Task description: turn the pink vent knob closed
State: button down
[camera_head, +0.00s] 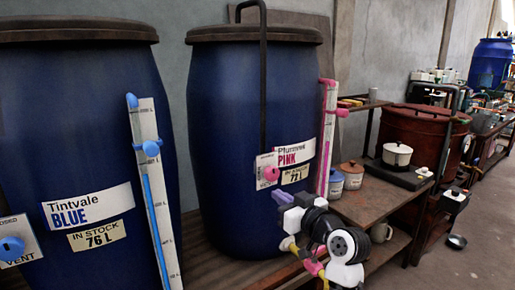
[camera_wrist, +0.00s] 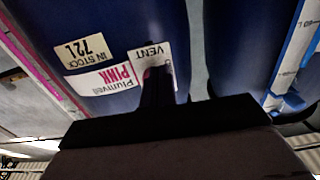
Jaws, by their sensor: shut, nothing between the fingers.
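The pink vent knob (camera_head: 270,172) sits on a white plate (camera_head: 264,160) on the front of the dark blue Plumwell PINK vat (camera_head: 228,130). I cannot tell which way the knob is turned. My gripper (camera_head: 280,197) is below and right of the knob in the head view, with its fingers toward the vat. In the wrist view, the picture is upside down and my shut fingers (camera_wrist: 158,85) stand in front of the VENT plate (camera_wrist: 150,52). They hide most of the knob, with only a little pink beside them. I cannot tell whether they touch it.
The Tintvale BLUE vat (camera_head: 80,150) stands at left with its blue vent knob (camera_head: 11,248). A gauge strip with pink fittings (camera_head: 327,130) runs beside the pink vat's label. A wooden bench (camera_head: 375,200) at right holds small pots, including a white one (camera_head: 397,155).

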aim_at(272, 173)
jog(key=shift+v, duration=1.2)
jog(key=w+a+m, duration=0.3)
jog(key=w+m, duration=0.2)
jog(key=m, duration=0.1)
jog(key=shift+b, duration=0.45)
jog(key=shift+w+r, duration=0.15)
jog(key=shift+r, duration=0.25)
